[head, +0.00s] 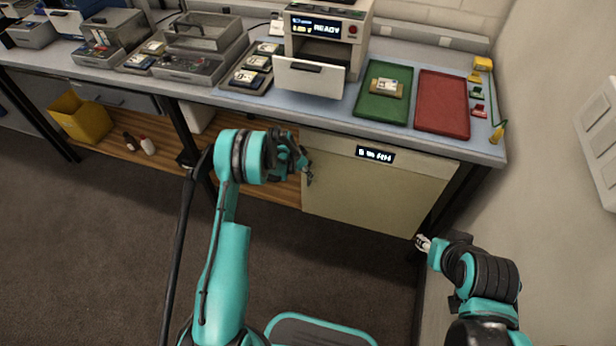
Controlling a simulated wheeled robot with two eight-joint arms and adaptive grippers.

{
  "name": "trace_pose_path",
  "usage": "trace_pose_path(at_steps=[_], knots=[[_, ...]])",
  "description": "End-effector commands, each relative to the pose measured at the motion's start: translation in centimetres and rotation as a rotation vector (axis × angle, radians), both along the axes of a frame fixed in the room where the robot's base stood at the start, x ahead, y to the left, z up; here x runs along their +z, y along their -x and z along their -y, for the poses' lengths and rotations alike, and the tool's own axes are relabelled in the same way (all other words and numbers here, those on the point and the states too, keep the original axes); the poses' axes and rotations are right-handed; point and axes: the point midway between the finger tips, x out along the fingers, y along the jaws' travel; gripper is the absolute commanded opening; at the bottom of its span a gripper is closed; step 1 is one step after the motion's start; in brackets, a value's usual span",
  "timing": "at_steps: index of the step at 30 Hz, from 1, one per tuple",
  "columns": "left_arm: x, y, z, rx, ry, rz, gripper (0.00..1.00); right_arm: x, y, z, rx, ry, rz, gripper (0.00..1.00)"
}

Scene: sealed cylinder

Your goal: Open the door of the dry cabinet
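The dry cabinet (365,190) is a beige box under the right part of the bench, with a small lit display (375,154) on its top strip. Its front door looks closed. My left gripper (308,177) is at the cabinet's upper left edge, close to the door's left side; whether it touches is unclear. Its fingers are small and partly hidden by the wrist, so their opening cannot be read. My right gripper (421,243) is low, by the cabinet's lower right corner and the bench leg, apart from the door, with its fingers close together. I see nothing held in it.
On the bench (335,112) stand a machine with a READY screen (317,27), a green tray (384,95) and a red tray (442,103). A wooden shelf (165,150) with a yellow bin (80,118) lies left. A wall bounds the right. The floor in front is clear.

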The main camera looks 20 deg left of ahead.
Motion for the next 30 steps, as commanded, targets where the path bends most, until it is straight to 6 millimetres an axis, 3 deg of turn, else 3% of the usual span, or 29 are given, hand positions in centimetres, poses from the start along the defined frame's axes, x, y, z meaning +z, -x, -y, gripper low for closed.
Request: trace_pose_path(at_steps=[1,6,16,20,30], knots=[[-1.1,-0.3,0.2,0.0,0.0,0.0,0.32,-0.6,0.0,0.0,0.0,0.0,0.0,0.4],[-2.6,-0.8,0.6,0.0,-0.001,0.001,0.32,-1.3,0.0,0.0,0.0,0.0,0.0,0.4],[-2.9,-1.0,0.7,0.001,0.0,0.0,0.32,-1.3,0.0,0.0,0.0,0.0,0.0,0.4],[-2.9,-1.0,0.7,0.001,0.0,0.0,0.0,-1.3,0.0,0.0,0.0,0.0,0.0,0.4],[-2.9,-0.8,1.1,0.004,0.0,0.0,0.0,-1.3,0.0,0.0,0.0,0.0,0.0,0.4]])
